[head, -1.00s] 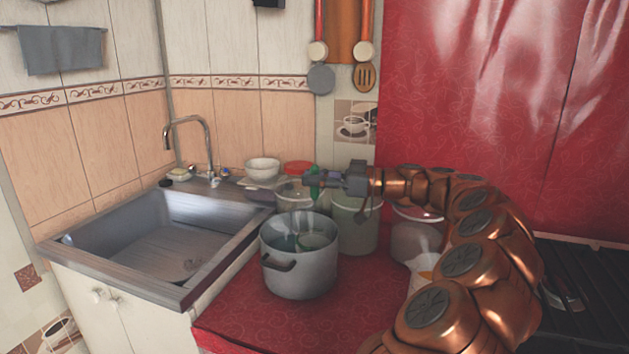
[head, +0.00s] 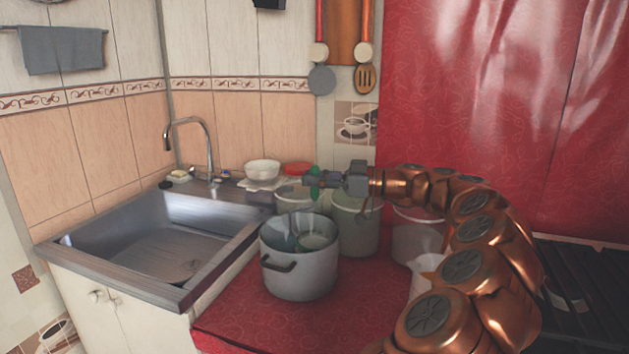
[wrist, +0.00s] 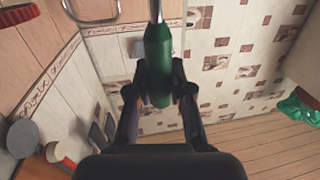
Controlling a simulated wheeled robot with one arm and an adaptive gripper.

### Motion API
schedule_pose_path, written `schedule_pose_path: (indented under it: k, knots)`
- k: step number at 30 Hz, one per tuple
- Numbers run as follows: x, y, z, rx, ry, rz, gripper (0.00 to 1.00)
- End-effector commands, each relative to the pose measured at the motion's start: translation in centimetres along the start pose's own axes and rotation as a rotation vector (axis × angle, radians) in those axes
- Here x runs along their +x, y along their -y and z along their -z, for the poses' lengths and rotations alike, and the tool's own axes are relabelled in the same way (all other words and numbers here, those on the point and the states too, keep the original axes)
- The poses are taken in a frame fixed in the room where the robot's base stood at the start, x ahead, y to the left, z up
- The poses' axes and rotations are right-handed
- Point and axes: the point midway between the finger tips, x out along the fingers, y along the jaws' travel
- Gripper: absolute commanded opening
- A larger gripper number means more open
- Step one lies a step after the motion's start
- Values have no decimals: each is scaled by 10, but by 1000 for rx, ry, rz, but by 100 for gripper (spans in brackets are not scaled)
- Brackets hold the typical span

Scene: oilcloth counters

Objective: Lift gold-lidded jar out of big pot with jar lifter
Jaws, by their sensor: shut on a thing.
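My gripper (head: 314,181) is shut on the green handle of the jar lifter (wrist: 158,62), and its two fingers (wrist: 158,93) press on the handle from both sides in the wrist view. A metal shaft runs from the handle out of the top of that view. In the head view the green handle shows at the gripper's end, above and behind the rim of the big pot (head: 300,277). The big grey pot stands open on the red counter. A pale round shape shows inside it, but I cannot make out a gold lid. The lifter's far end is not clear.
A sink (head: 165,245) with a tap (head: 209,150) lies left of the pot. A tall pale pot (head: 358,228) and a pale container (head: 415,240) stand close behind and to the right. A white bowl (head: 262,169) sits behind. The red counter (head: 290,325) is free in front.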

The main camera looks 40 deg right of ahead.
Motion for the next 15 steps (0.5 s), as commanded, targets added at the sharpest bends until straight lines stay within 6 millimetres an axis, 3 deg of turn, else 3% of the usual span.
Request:
schedule_pose_path:
  k: [15]
  knots:
    - [0, 0, 5, 0, -1, 0, 0]
